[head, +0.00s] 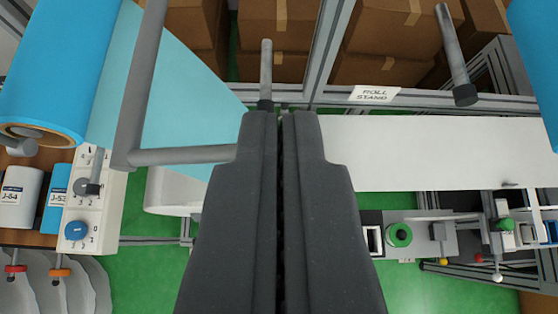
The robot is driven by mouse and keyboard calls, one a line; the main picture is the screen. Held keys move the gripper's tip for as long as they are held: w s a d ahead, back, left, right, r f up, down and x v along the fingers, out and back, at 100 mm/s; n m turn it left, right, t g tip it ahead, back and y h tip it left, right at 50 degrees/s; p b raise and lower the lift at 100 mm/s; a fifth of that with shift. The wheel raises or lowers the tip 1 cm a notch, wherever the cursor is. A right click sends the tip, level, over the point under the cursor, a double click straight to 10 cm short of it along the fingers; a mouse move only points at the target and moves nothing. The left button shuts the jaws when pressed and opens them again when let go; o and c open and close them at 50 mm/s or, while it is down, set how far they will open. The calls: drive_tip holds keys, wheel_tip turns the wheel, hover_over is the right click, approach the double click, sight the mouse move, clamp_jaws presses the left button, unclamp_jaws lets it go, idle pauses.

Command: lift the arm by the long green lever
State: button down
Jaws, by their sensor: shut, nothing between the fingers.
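My gripper (283,118) is shut and empty. Its two dark fingers point up the picture from the bottom middle, with the tips near the grey frame rail. No long green lever shows clearly. A small green part (505,224) sits on the machine at the lower right, and a green ring (399,235) is left of it; I cannot tell if either belongs to the lever. A bent grey bar (135,100) runs down the left and turns toward my fingers; I cannot tell if it is the arm to lift.
A blue roll (45,65) with a light blue sheet (160,75) is at the left. A white web (430,150) crosses the right. A panel (93,200) with dials is at the lower left. Cardboard boxes (390,25) stand behind the rail. Green floor shows below.

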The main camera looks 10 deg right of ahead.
drive_tip(key=shift+s+d+f+m+y+b, duration=0.1)
drive_tip(key=shift+d+f+m+y+b, duration=0.2)
drive_tip(key=shift+f+m+y+b, duration=0.35)
drive_tip(key=shift+w+d+f+m+y+b, duration=0.1)
drive_tip(key=shift+d+f+m+y+b, duration=0.2)
drive_tip(key=shift+f+m+y, duration=0.4)
drive_tip(key=shift+s+d+f+m+y+b, duration=0.1)
drive_tip(key=shift+d+f+m+y+b, duration=0.15)
drive_tip(key=shift+f+m+y+b, duration=0.45)
drive_tip(key=shift+f+n, duration=0.25)
drive_tip(key=shift+f, duration=0.15)
drive_tip(key=shift+r, duration=0.1)
drive_tip(key=w+d+r+p+v, duration=0.1)
drive_tip(key=p+v, duration=0.1)
drive_tip(key=v, duration=1.1)
drive_tip(key=shift+w+r+t, duration=0.2)
drive_tip(key=shift+r+t, duration=0.05)
drive_tip(key=shift+t, duration=0.05)
